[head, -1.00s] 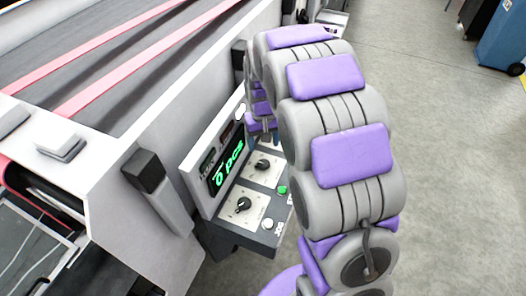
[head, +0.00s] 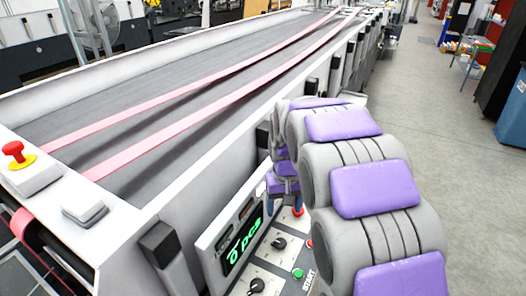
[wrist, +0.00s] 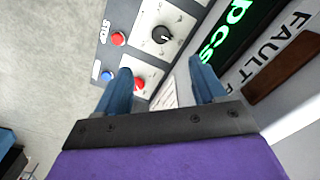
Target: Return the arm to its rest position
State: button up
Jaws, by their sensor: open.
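My arm, grey with purple pads, reaches forward along the right side of the machine in the head view. In the wrist view, my gripper (wrist: 165,82) has its two blue fingers spread apart with nothing between them. It is in front of the control panel (wrist: 125,22), whose red buttons and black knob show beyond the fingers. In the head view the gripper is mostly hidden behind my arm, with a bit of blue finger (head: 298,208) near a red button. Whether the fingers touch the panel cannot be told.
The folder gluer's belt bed (head: 180,100) with pink belts fills the left. A green "0 pcs" display (head: 244,240) and a green START button (head: 298,273) are on the panel. A red emergency stop (head: 14,150) is at far left. Open floor (head: 420,110) lies right.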

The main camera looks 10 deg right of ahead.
jog(key=s+f+g+b, duration=0.1)
jog(key=s+f+b, duration=0.2)
jog(key=s, duration=3)
jog(key=shift+s+d+f+g+b, duration=0.2)
jog(key=shift+s+d+g+b, duration=0.1)
jog(key=shift+b, duration=0.8)
jog(key=shift+w, duration=0.1)
jog(key=shift+c, duration=0.4)
